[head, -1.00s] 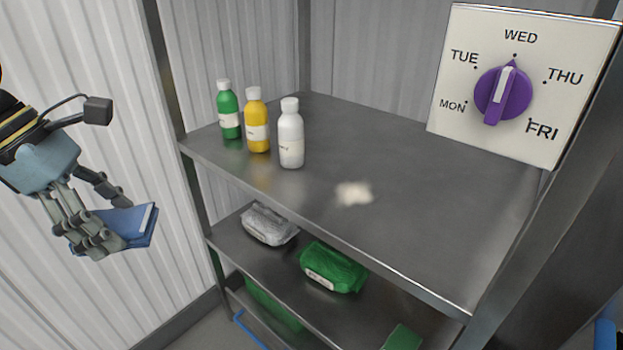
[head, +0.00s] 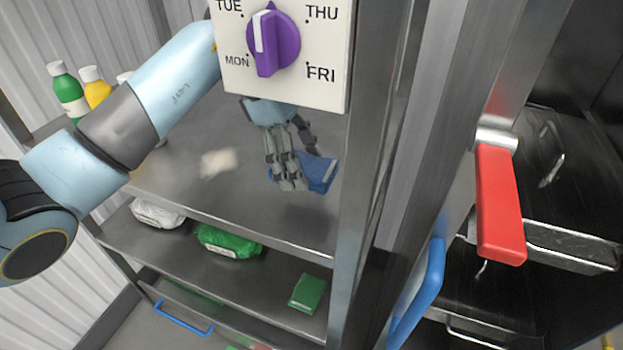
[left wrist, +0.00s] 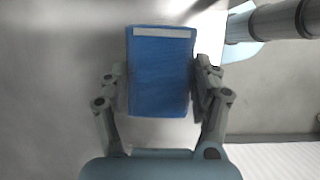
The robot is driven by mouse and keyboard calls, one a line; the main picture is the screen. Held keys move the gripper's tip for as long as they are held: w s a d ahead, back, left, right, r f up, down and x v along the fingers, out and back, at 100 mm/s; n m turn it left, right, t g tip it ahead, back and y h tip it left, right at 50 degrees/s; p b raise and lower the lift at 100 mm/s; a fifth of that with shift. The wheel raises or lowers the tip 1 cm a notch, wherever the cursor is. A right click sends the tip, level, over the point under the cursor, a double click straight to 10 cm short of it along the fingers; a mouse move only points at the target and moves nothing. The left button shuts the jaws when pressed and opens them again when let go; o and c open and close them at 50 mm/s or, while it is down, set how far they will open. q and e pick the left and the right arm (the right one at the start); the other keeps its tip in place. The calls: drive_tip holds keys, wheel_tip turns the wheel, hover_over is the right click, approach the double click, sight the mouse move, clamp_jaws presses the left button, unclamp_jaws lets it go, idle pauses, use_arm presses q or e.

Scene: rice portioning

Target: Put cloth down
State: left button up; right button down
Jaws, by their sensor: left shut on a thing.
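The blue cloth (head: 321,176) is a folded piece with a pale stripe along one edge. My left gripper (head: 296,172) is shut on it, over the right end of the shelf's top board. In the left wrist view the cloth (left wrist: 160,75) lies between the two fingers of the gripper (left wrist: 161,88), one on each side. The top board (head: 235,205) is grey metal and bears a pale spill (head: 218,163). I cannot tell whether the cloth touches the board. My right gripper is not in view.
The day dial panel (head: 283,90) hangs in front of my left wrist. Green (head: 68,92) and yellow (head: 95,88) bottles stand at the back left, with a white one partly hidden by my arm. A green pack (head: 228,243) lies below. A red handle (head: 498,205) is at right.

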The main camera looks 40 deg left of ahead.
sight(303, 197)
use_arm(q)
wheel_tip(303, 197, down, 4)
drive_tip(key=shift+f+p, duration=0.2)
drive_tip(key=shift+p, duration=0.25)
drive_tip(key=shift+f, duration=0.4)
drive_tip(key=shift+f, duration=0.1)
drive_tip(key=o, duration=1)
drive_tip(key=shift+o, duration=0.2)
